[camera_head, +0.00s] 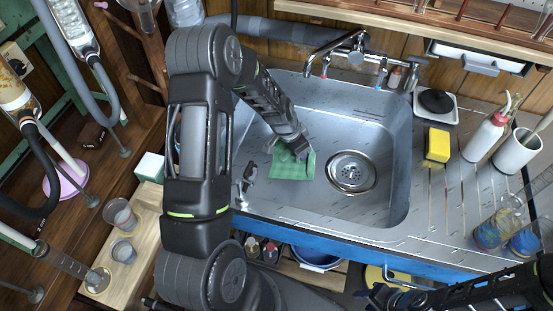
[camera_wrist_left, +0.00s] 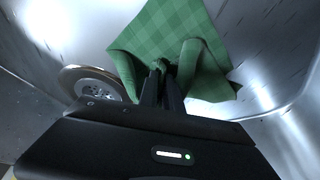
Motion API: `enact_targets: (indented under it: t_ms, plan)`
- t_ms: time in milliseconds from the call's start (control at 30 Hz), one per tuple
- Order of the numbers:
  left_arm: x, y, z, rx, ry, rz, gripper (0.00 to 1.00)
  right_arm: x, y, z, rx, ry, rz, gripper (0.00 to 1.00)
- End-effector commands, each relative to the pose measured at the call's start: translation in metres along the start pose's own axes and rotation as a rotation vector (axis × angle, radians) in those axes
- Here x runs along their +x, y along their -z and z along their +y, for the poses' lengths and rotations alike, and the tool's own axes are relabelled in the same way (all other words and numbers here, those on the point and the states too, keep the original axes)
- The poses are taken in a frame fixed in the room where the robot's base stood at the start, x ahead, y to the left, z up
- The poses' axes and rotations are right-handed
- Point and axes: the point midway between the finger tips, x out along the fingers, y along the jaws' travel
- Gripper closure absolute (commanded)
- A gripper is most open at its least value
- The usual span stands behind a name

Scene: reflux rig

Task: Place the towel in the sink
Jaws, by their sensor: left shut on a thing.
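The green checked towel (camera_head: 290,164) is inside the metal sink (camera_head: 262,196), left of the drain. It hangs in folds from my left gripper (camera_head: 290,148), which is shut on it. In the left wrist view the towel (camera_wrist_left: 172,45) bunches between the fingertips of the left gripper (camera_wrist_left: 162,72) and spreads out beyond them. I cannot tell whether its lower edge touches the basin floor. My right gripper (camera_head: 378,298) is at the bottom right of the head view, outside the sink and partly cut off; its finger opening is unclear.
A round drain (camera_head: 351,172) lies in the basin. A faucet (camera_head: 350,50) stands behind it. Glassware and clamps crowd the left bench.

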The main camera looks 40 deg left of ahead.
Motion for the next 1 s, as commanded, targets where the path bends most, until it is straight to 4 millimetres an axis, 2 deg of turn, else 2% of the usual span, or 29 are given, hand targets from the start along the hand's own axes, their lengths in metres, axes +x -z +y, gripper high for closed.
enact_targets:
  t_ms: [200, 233, 667, 1000]
  plan:
    - [0.0000, 0.0002, -0.0001, 0.000, 0.000, 0.000, 1.00, 0.0000, 0.0000, 0.0000, 0.000, 0.000, 0.000, 0.64]
    - [0.0000, 0.0002, -0.0002, 0.000, 0.000, 0.000, 0.90, 0.0000, 0.0000, 0.0000, 0.000, 0.000, 0.000, 0.64]
    - [-0.0002, 0.0000, -0.0003, 0.000, 0.000, 0.000, 0.55, 0.0000, 0.0000, 0.0000, 0.000, 0.000, 0.000, 0.64]
    - [-0.0040, 0.0028, 0.0003, 0.001, 0.000, 0.001, 0.55, -0.0027, 0.0000, -0.0010, 0.000, 0.000, 0.000, 0.64]
